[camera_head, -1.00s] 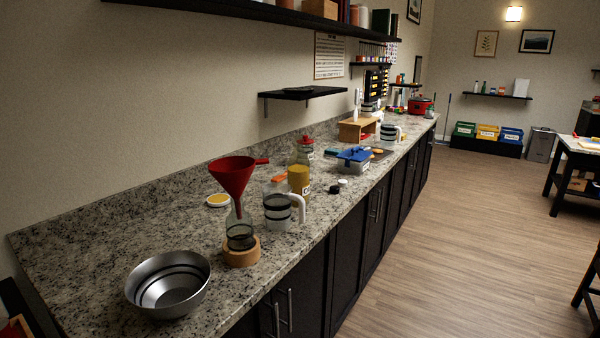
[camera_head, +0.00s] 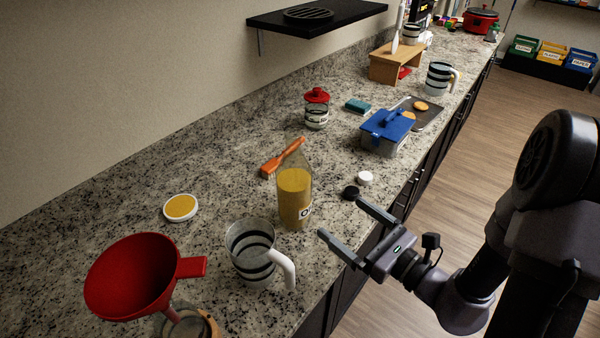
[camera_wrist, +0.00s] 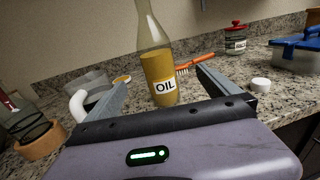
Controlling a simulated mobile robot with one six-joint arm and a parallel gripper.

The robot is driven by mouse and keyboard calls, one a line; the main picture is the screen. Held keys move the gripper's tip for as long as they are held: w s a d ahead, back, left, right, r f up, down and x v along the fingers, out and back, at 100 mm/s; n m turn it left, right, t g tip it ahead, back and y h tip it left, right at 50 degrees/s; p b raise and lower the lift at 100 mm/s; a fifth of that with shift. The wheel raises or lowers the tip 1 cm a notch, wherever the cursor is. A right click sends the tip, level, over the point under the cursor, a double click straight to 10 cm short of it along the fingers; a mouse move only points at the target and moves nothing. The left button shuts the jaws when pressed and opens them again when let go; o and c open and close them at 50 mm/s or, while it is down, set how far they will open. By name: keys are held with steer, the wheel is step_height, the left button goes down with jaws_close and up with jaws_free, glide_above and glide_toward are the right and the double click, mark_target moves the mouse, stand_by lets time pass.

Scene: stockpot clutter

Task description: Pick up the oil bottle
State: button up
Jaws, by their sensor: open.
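The oil bottle (camera_head: 294,197) stands upright on the granite counter, clear glass with yellow oil in it. In the wrist view the bottle (camera_wrist: 161,79) shows its "OIL" label and stands ahead, between the lines of the two fingers; its top is cut off by the picture edge. My gripper (camera_head: 340,218) is open and empty, at the counter's front edge, to the right of the bottle and apart from it. Its fingers point toward the bottle; the open fingers also show in the wrist view (camera_wrist: 160,84).
A measuring jug (camera_head: 252,252) stands close left of the bottle, with a red funnel (camera_head: 135,278) beyond it. An orange-handled brush (camera_head: 283,158) lies behind. A black cap (camera_head: 350,193) and white cap (camera_head: 365,177) lie to the right, near a blue-lidded box (camera_head: 388,133).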

mark_target(294, 183)
steer(key=b+x, duration=0.1)
steer(key=x, duration=0.4)
steer(key=b+x, duration=0.2)
steer(key=x, duration=0.3)
steer(key=b+x, duration=0.1)
steer(key=x, duration=0.4)
steer(key=shift+s+a+f, duration=0.15)
steer(key=shift+a+f, duration=0.1)
steer(key=shift+a, duration=0.3)
steer(key=shift+w+a+r, duration=0.1)
steer(key=shift+w+a, duration=0.2)
steer(key=shift+w, duration=0.05)
steer(key=c, duration=2)
steer(key=shift+r, duration=0.15)
steer(key=shift+c, duration=0.7)
